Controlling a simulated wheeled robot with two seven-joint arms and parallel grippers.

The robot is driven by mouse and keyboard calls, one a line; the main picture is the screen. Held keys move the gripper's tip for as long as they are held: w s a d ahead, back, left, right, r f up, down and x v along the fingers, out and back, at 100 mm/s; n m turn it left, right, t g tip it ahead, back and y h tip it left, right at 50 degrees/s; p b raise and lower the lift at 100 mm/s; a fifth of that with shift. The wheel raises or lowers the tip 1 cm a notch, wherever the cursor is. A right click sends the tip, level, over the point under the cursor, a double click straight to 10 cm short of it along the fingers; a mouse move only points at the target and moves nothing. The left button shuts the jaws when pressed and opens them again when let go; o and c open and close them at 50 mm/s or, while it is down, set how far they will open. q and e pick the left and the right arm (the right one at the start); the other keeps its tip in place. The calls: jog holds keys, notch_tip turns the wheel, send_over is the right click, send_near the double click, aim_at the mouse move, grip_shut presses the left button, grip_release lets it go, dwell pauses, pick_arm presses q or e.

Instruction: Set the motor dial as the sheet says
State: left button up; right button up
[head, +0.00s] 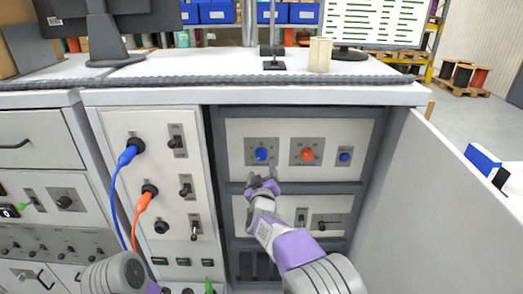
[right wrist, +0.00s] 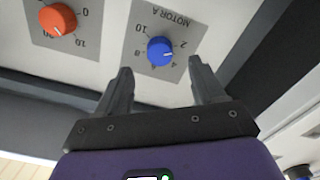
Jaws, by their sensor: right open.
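The blue motor dial (head: 261,154) sits on a grey plate in the upper panel of the open cabinet bay. In the right wrist view the blue dial (right wrist: 160,51) appears upside down under the label MOTOR A, with numbers around it; its exact setting is hard to read. My right gripper (head: 262,181) is open and empty, just below and in front of the dial. In the wrist view its fingers (right wrist: 160,70) stand either side of the dial's line, apart from it. My left gripper is out of view. No readable sheet shows; the monitor (head: 375,22) carries lines too small to read.
The open cabinet door (head: 430,210) stands at the right. Blue (head: 117,195) and orange (head: 138,215) cables hang from the left panel.

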aim_at(262, 157)
jog(key=shift+w+a+r+p, duration=0.1)
jog(key=shift+w+r+p, duration=0.05)
jog(key=shift+w, duration=1.7)
jog(key=shift+w+r+p, duration=0.15)
jog(key=shift+w, duration=1.7)
jog(key=c, duration=1.1)
jog(key=shift+o, duration=0.2)
